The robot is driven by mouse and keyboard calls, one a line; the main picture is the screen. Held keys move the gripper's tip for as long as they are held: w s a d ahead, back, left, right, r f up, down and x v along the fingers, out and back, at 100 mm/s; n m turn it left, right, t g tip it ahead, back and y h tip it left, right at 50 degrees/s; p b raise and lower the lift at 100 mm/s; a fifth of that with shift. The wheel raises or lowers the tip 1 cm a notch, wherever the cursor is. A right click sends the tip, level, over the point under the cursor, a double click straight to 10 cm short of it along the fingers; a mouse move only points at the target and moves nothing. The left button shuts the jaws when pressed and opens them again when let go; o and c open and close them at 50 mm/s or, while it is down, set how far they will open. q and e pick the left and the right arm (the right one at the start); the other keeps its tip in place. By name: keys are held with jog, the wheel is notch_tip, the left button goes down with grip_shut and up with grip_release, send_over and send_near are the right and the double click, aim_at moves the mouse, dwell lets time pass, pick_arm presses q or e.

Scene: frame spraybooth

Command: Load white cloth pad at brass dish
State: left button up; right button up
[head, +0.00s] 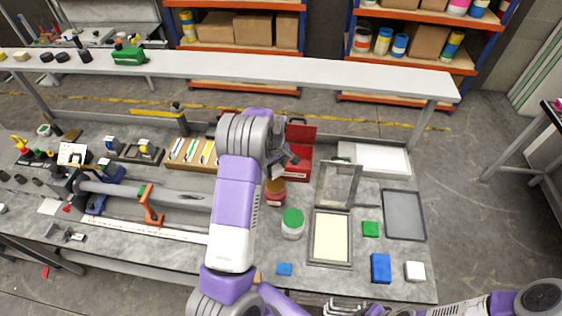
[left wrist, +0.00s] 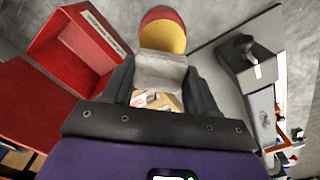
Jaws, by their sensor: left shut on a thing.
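In the head view the pad is mostly hidden by the wrist. A round brass-yellow dish-like top (left wrist: 163,38) with a red side lies just beyond the pad; I cannot tell whether they touch. In the head view this yellow-brown top (head: 275,186) sits in front of the gripper.
An open red box (head: 297,160) stands close behind the gripper. A green-lidded jar (head: 292,223), a cream-filled frame (head: 331,238) and an upright frame (head: 339,185) stand nearby. A blue block (head: 380,268) and a white block (head: 415,271) are at front right. A raised shelf (head: 330,76) spans the back.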

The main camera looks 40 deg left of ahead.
aim_at(275, 185)
pick_arm(q)
jog(key=shift+s+f, duration=0.25)
jog(key=shift+f, duration=0.3)
jog(key=shift+f+b, duration=1.55)
jog(key=shift+f, duration=0.75)
jog(key=shift+w, duration=0.1)
jog(key=shift+f+b, duration=0.9)
jog(key=shift+f, duration=0.2)
jog(key=shift+r, duration=0.1)
dwell(0.4)
jog(key=shift+r+p, duration=2.2)
jog(key=shift+r, duration=1.25)
